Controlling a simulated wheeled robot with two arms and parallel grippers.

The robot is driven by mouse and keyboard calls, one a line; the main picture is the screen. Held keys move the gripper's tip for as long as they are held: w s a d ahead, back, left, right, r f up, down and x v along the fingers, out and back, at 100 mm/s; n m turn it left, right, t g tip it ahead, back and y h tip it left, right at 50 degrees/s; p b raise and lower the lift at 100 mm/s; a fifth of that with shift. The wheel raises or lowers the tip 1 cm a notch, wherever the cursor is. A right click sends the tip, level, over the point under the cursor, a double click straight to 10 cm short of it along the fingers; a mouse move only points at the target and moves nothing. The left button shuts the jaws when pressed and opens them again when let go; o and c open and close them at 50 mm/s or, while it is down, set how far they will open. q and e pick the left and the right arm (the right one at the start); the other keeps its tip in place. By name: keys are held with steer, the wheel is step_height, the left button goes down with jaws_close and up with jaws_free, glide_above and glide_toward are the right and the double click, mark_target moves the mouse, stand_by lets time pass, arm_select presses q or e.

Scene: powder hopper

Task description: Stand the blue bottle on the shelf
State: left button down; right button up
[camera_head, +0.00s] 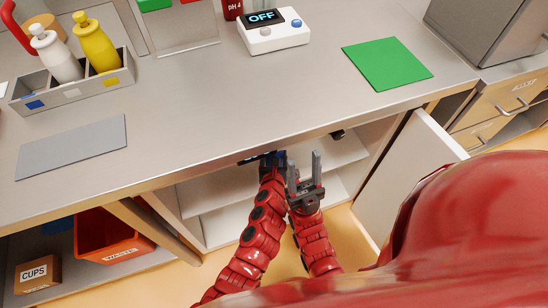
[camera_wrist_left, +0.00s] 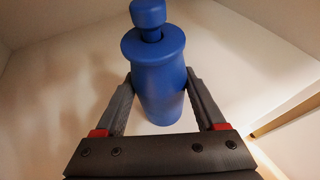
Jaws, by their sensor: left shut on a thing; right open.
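The blue bottle (camera_wrist_left: 158,75) fills the middle of the left wrist view, its cap toward the top and its body between my left fingers. My left gripper (camera_wrist_left: 158,100) is shut on it. In the head view my left gripper (camera_head: 264,158) reaches into the open cabinet, partly hidden under the counter's front edge, with the bottle mostly hidden. A white shelf (camera_head: 228,188) shows inside the cabinet. Pale surfaces surround the bottle in the wrist view; I cannot tell whether its base touches the shelf. My right gripper (camera_head: 304,172) is open and empty in front of the cabinet.
The counter (camera_head: 230,105) overhangs the cabinet opening. An open white door (camera_head: 403,180) stands to the right of my arms. A small dark object (camera_head: 338,134) shows under the counter edge. The caddy (camera_head: 75,92) with white and yellow bottles stands on the counter at the left.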

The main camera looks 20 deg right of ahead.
arm_select(q)
steer(key=shift+r, duration=0.15)
jaws_free()
steer(key=shift+f, duration=0.2)
steer(key=shift+s+a+r+p, duration=0.1)
steer(key=shift+s+r+p, duration=0.15)
steer(key=shift+r+p, duration=0.2)
steer(key=p+v, duration=0.5)
steer(key=v, duration=0.6)
steer(key=shift+s, duration=0.2)
steer(key=shift+a+f, duration=0.1)
